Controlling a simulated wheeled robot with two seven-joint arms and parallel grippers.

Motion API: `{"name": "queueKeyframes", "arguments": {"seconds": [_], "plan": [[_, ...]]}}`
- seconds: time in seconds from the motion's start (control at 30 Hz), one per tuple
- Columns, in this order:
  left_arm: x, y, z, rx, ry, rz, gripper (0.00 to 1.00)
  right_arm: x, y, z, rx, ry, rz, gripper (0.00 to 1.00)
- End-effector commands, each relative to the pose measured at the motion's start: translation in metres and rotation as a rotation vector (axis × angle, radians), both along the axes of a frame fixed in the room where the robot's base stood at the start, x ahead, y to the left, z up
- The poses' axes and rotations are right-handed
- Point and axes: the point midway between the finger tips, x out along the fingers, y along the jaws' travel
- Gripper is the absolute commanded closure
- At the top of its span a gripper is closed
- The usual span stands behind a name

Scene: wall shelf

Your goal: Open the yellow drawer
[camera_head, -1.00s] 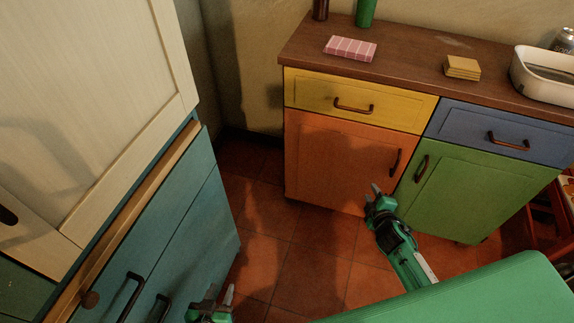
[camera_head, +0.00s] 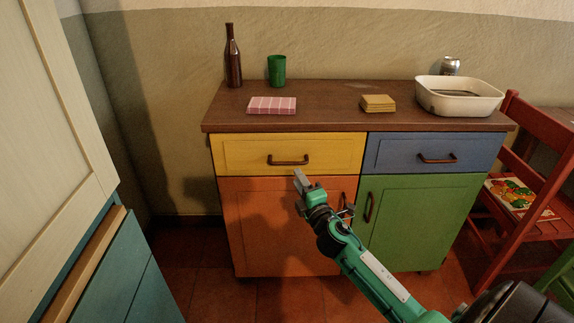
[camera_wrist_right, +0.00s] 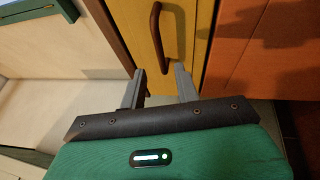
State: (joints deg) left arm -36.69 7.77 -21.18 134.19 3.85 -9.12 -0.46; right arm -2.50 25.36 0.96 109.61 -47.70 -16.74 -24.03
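The yellow drawer (camera_head: 243,152) is shut at the upper left of the cabinet, above the orange door. Its dark bar handle (camera_head: 288,160) lies across its front. In the right wrist view the handle (camera_wrist_right: 157,38) stands upright on the yellow front (camera_wrist_right: 196,35), beyond the fingertips. My right gripper (camera_head: 299,191) is just below the handle in the head view, in front of the cabinet. In the right wrist view its two fingers (camera_wrist_right: 160,84) are apart with nothing between them. My left gripper is out of view.
A blue drawer (camera_head: 388,150) and green door (camera_head: 410,215) adjoin on the right. The worktop (camera_head: 330,100) holds a bottle (camera_head: 233,62), green cup (camera_head: 277,70), pink packet (camera_head: 272,105), yellow stack (camera_head: 378,103) and white basin (camera_head: 458,104). A red chair (camera_head: 520,165) stands right; a tall cupboard (camera_head: 45,130) left.

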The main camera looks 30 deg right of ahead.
Motion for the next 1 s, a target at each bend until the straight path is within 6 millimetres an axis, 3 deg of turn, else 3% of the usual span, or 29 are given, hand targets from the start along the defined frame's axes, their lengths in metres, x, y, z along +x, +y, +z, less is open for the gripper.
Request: {"name": "queueKeyframes", "arguments": {"seconds": [0.3,0.5,0.97,1.0], "plan": [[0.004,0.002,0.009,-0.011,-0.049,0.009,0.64,0.049,-0.007,0.009,0.001,-0.001,0.001,0.68],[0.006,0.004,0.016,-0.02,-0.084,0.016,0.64,0.069,-0.01,0.012,0.001,0.0,0.001,0.68],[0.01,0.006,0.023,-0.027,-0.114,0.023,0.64,0.078,-0.011,0.014,0.001,0.001,0.001,0.68],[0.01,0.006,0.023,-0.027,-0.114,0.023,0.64,0.078,-0.011,0.014,0.001,0.001,0.001,0.74]]}}
